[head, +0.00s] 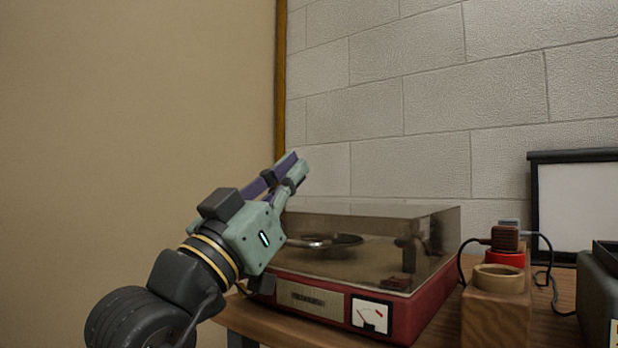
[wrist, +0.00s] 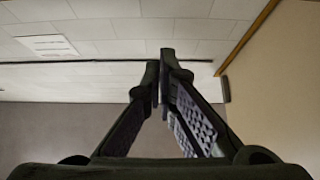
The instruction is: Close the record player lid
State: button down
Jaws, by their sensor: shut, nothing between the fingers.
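The record player (head: 337,305) has a red base with a cream grille and a dial on its front, and stands on a wooden table. Its clear, smoky lid (head: 432,240) lies down over the base, and its front edge appears to rest on it. The turntable (head: 335,241) shows through the lid. My gripper (head: 294,163) is at the left of the player, pointing up and to the right, with its fingertips above the lid's height. The fingers are shut and empty. In the wrist view the fingertips (wrist: 163,75) come together and the player is not seen.
A wooden block with a round ring (head: 499,279) stands right of the player. Behind it are a red item (head: 506,259) and a dark cable. A framed white panel (head: 580,205) stands at the right. A beige wall is at the left, with free room above the player.

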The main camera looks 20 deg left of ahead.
notch_tip(320, 180, down, 9)
jog(key=s+t+b, duration=0.1)
jog(key=s+b, duration=0.1)
jog(key=b, duration=0.3)
jog(key=shift+a+h+b, duration=0.3)
jog(key=shift+a+b, duration=0.1)
jog(key=shift+w+f, duration=0.1)
